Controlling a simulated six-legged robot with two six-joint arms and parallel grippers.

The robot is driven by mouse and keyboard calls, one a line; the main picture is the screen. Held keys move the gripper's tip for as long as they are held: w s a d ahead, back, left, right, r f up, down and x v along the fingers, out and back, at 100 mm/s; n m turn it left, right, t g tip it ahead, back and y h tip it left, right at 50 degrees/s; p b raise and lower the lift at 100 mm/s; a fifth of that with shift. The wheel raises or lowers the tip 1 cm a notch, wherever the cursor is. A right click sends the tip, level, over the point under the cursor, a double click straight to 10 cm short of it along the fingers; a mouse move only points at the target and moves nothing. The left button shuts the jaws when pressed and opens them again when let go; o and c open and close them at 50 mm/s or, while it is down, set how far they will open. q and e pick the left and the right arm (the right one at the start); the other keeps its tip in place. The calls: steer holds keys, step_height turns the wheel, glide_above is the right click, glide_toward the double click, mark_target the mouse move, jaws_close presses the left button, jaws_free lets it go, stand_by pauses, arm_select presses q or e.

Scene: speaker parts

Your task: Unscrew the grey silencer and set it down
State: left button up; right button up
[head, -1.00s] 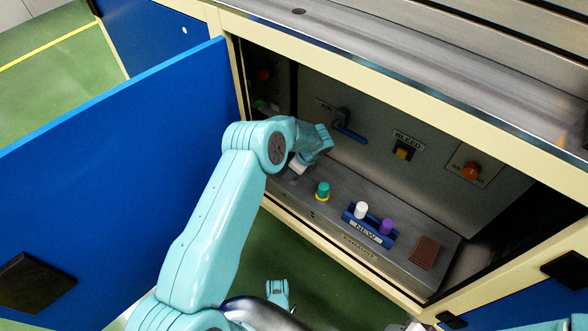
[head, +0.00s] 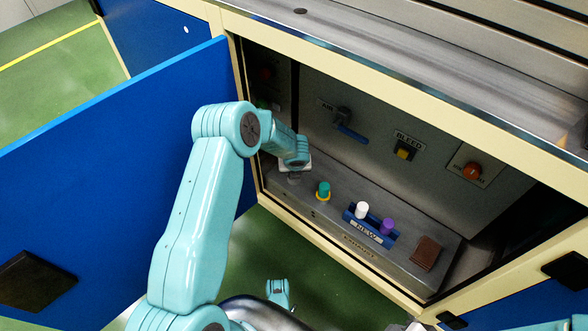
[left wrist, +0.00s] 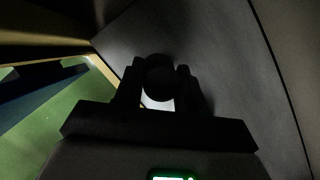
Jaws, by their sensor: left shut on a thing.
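My left gripper (head: 293,177) is at the left end of the metal ledge in the open cabinet, pointing down. In the left wrist view its two fingers (left wrist: 160,88) are shut on a dark, round-ended thing, the grey silencer (left wrist: 160,80) by its place and shape. It is too dark to tell its colour. Its lower end and thread are hidden, so I cannot tell whether it is still seated. A green-topped part (head: 323,189) with a yellow ring stands on the ledge to the right.
A blue NEW holder (head: 365,232) carries a white part (head: 361,209) and a purple part (head: 387,226). A brown ribbed block (head: 426,251) lies further right. Behind are the AIR lever (head: 350,133), BLEED button (head: 404,153) and red knob (head: 471,169). The blue door (head: 110,170) stands open left.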

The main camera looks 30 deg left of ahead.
arm_select(q)
steer(key=n, duration=0.3)
steer(key=n+g+y, duration=0.1)
steer(key=n, duration=0.1)
steer(key=shift+w+d+n+g, duration=0.2)
steer(key=shift+n+g, duration=0.1)
steer(key=shift+n, duration=0.1)
steer(key=n+g, duration=0.1)
steer(key=n, duration=0.1)
steer(key=n+g, duration=0.1)
steer(key=n, duration=0.2)
steer(key=shift+s+a+n+y, duration=0.1)
steer(key=shift+a+n+y, duration=0.05)
steer(key=shift+n+y, duration=0.2)
steer(key=o, duration=0.6)
